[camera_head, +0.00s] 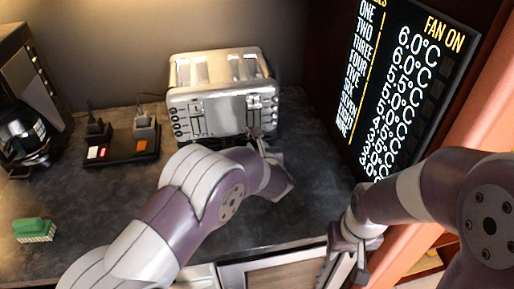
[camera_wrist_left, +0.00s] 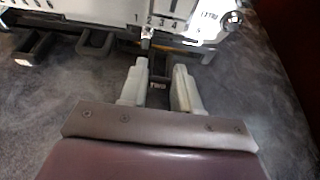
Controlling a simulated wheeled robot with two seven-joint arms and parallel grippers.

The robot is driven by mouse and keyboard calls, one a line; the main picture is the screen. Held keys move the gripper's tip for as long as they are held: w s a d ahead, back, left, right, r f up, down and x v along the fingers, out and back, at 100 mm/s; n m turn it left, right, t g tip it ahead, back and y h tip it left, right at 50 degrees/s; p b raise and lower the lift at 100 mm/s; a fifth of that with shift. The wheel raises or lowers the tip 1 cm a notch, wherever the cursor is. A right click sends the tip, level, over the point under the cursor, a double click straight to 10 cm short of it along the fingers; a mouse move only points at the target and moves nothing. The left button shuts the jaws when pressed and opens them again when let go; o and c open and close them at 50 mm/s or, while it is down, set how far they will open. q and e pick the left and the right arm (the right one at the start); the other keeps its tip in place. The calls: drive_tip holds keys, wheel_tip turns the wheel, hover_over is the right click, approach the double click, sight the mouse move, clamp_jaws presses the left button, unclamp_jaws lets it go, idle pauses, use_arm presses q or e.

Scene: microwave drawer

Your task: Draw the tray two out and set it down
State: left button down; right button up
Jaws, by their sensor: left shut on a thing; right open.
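The silver toaster (camera_head: 222,100) stands at the back of the dark counter, and its lower front fills the top of the left wrist view (camera_wrist_left: 150,18). Dark tray handles show under its front edge in that view, one at the left (camera_wrist_left: 38,48) and one nearer the middle (camera_wrist_left: 95,42). My left gripper (camera_head: 266,148) is at the toaster's lower right front. How far the tray is drawn out is hidden. My right gripper (camera_head: 346,256) is open and empty at the counter's front edge.
A coffee maker (camera_head: 28,130) stands at the left. A black stand with small devices (camera_head: 120,148) is left of the toaster, and a green sponge (camera_head: 34,230) lies at front left. A black display (camera_head: 400,85) is at the right. Bare counter (camera_head: 110,205) lies in front.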

sight(281, 243)
use_arm(q)
drive_tip(key=shift+s+d+b, duration=0.25)
drive_tip(key=shift+s, duration=1)
drive_tip(key=shift+s+d+b, duration=0.25)
drive_tip(key=shift+s+b, duration=0.05)
drive_tip(key=shift+s, duration=0.95)
drive_tip(key=shift+s+d+b, duration=0.25)
drive_tip(key=shift+s, duration=1)
drive_tip(key=shift+s+d+r+b, duration=0.1)
drive_tip(key=shift+s+d+b, duration=0.2)
drive_tip(key=shift+s, duration=1.5)
drive_tip(key=shift+s+d+b, duration=0.2)
drive_tip(key=shift+s+d, duration=0.2)
drive_tip(key=shift+s, duration=1.35)
drive_tip(key=shift+s+d+r+b, duration=0.1)
drive_tip(key=shift+s+d+b, duration=0.2)
drive_tip(key=shift+s, duration=1.5)
drive_tip(key=shift+f, duration=0.1)
drive_tip(key=shift+f+b, duration=0.5)
drive_tip(key=shift+b, duration=0.3)
drive_tip(key=shift+r, duration=0.1)
drive_tip(key=shift+s+d+b, duration=0.15)
drive_tip(key=shift+s+d, duration=0.15)
drive_tip(key=shift+s, duration=1.15)
drive_tip(key=shift+s+d+b, duration=0.1)
drive_tip(key=shift+s+d, duration=0.2)
drive_tip(key=shift+s, duration=1.15)
drive_tip(key=shift+s+d+b, duration=0.15)
drive_tip(key=shift+s+d, duration=0.15)
drive_tip(key=shift+s, duration=1.15)
